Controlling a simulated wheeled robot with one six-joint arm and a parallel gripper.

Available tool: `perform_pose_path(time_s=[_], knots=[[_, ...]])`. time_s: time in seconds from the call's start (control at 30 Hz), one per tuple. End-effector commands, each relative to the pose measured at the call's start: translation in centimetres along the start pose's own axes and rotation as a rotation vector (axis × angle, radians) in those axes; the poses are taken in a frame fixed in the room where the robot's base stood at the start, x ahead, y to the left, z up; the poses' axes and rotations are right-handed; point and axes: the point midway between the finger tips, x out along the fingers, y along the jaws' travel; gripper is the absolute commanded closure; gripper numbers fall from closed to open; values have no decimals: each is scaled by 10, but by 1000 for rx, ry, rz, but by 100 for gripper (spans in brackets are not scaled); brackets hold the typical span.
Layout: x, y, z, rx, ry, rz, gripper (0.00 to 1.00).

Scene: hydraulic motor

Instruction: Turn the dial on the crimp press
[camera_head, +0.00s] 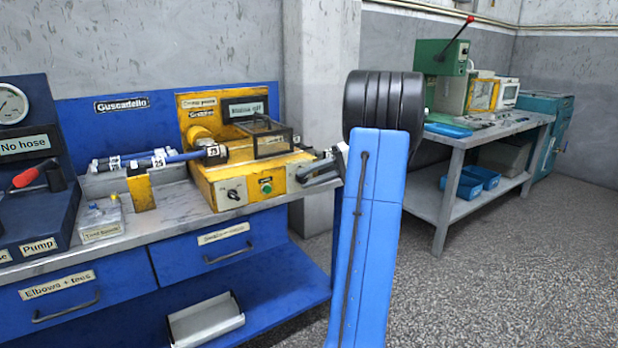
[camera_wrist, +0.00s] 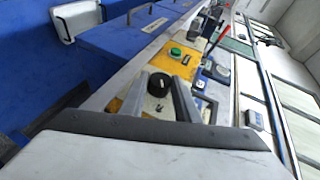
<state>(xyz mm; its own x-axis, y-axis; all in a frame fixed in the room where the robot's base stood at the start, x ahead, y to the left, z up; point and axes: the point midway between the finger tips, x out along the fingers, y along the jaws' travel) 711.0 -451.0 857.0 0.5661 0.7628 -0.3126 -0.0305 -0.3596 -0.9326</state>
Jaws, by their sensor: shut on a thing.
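The yellow crimp press (camera_head: 218,178) stands on the bench. My gripper (camera_head: 304,176) reaches in from the right to the right end of the press front. In the wrist view, my fingers lie on either side of the dial, and my gripper is shut on it. In the head view, the gripper covers the dial. A green button (camera_head: 265,186) and a small dark switch (camera_head: 232,194) are on the press front; the button also shows in the wrist view (camera_wrist: 175,53).
A blue hose (camera_head: 184,156) runs into the press from the left. A labelled test block (camera_head: 101,224) and a pump unit (camera_head: 30,215) stand further left. Blue drawers (camera_head: 204,252) are below the bench. A grey table (camera_head: 446,208) stands at the right, with open floor in front.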

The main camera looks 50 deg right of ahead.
Motion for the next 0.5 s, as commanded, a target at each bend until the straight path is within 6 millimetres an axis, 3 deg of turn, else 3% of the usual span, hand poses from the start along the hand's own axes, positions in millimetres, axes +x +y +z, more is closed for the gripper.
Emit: perform_pose_path(time_s=[0.5], knots=[[0, 2, 0, 21, 3, -51, 94]])
